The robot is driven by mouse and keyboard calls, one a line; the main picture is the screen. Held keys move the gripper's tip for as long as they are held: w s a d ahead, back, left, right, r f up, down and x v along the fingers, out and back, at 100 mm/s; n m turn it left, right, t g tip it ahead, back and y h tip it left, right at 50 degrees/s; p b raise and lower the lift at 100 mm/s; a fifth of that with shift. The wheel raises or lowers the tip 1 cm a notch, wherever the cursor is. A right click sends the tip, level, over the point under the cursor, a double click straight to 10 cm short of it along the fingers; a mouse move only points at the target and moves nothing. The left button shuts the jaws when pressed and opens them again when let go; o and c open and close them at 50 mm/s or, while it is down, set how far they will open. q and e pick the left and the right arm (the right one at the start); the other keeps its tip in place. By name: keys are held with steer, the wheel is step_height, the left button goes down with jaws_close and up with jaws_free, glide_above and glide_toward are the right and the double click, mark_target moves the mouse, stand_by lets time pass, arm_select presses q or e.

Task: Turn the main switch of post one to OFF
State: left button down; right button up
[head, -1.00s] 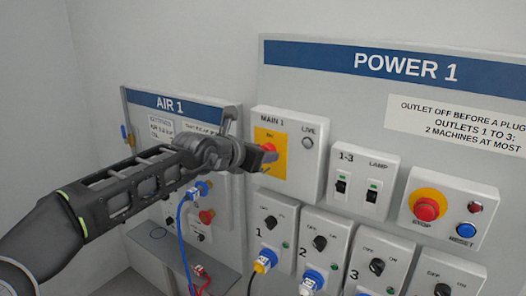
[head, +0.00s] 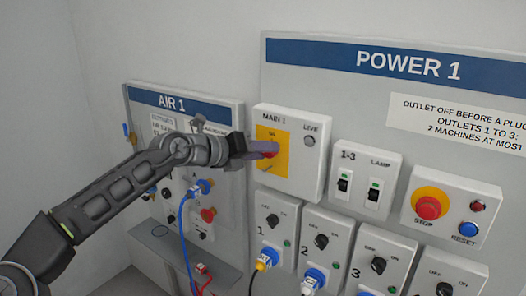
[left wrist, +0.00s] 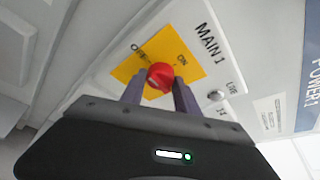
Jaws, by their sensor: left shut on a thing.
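The main switch is a red rotary knob (left wrist: 161,76) on a yellow plate (head: 283,160) of the white MAIN 1 box (head: 303,165), under the POWER 1 sign. My left gripper (head: 266,150) comes in from the left at the knob. In the left wrist view its two fingers (left wrist: 159,92) stand on either side of the knob and are shut on it. ON and OFF marks show on the yellow plate, beyond the fingers. The fingers partly hide the knob, and which mark it points to is unclear. My right gripper is not in view.
A grey LIVE lamp (head: 309,141) sits right of the switch on the same box. Right of the box are the 1-3 and LAMP switches (head: 360,187) and a red STOP button (head: 428,208). Outlets with rotary knobs sit below. The AIR 1 panel (head: 172,101) is behind my left arm.

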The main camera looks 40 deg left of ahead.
arm_select(q)
steer(key=shift+a, duration=0.1)
stand_by(0.4)
steer(key=c, duration=0.9)
jaws_free()
steer(key=b+v, duration=0.2)
steer(key=v, duration=0.5)
steer(key=shift+s, duration=0.4)
steer(key=shift+a, duration=0.1)
